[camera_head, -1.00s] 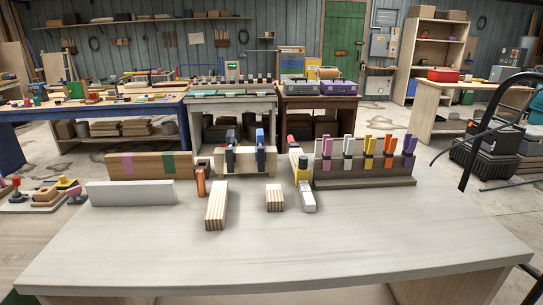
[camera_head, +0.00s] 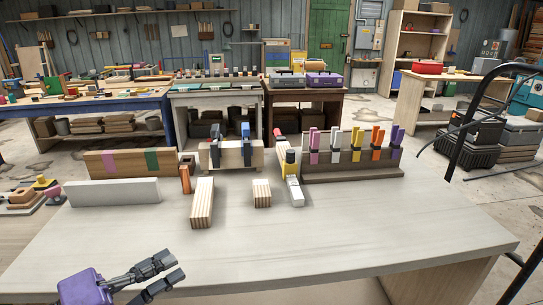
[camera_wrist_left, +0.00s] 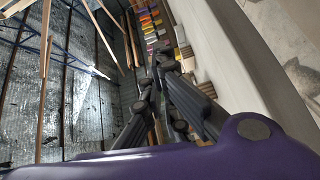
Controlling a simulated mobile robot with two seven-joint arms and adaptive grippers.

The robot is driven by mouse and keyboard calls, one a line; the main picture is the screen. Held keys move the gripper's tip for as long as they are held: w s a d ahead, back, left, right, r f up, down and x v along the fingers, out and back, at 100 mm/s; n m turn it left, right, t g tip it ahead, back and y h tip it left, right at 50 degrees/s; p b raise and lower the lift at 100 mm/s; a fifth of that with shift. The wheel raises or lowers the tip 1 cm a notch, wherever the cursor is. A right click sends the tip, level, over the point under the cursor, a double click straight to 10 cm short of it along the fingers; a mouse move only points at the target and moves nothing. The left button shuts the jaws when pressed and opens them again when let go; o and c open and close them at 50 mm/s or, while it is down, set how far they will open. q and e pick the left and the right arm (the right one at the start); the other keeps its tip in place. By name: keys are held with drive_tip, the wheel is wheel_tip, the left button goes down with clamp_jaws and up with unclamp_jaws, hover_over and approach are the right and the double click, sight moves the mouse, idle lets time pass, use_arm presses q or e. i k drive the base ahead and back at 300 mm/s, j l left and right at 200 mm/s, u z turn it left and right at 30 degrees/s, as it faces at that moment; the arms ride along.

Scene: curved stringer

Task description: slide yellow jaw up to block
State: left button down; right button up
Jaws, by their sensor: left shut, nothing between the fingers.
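The yellow jaw (camera_head: 290,157) sits on a bar at the back middle of the grey table, with a red part (camera_head: 280,139) behind it and a pale block-like end (camera_head: 294,191) in front. A short striped wooden block (camera_head: 261,193) lies to its left, apart from it. A longer striped block (camera_head: 202,202) lies further left. My left gripper (camera_head: 175,268) is shut and empty at the front left, well away from the jaw. Its dark fingers also show in the left wrist view (camera_wrist_left: 168,95). My right gripper is not in view.
A wooden piece with blue and dark clamps (camera_head: 230,155) stands behind the blocks. A rack of coloured clamps (camera_head: 350,170) stands to the right. A pale board (camera_head: 113,192) and an orange piece (camera_head: 185,179) are at left. The table's front and middle (camera_head: 300,240) are clear.

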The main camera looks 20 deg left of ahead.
sight(290, 165)
drive_tip(key=i, duration=1.4)
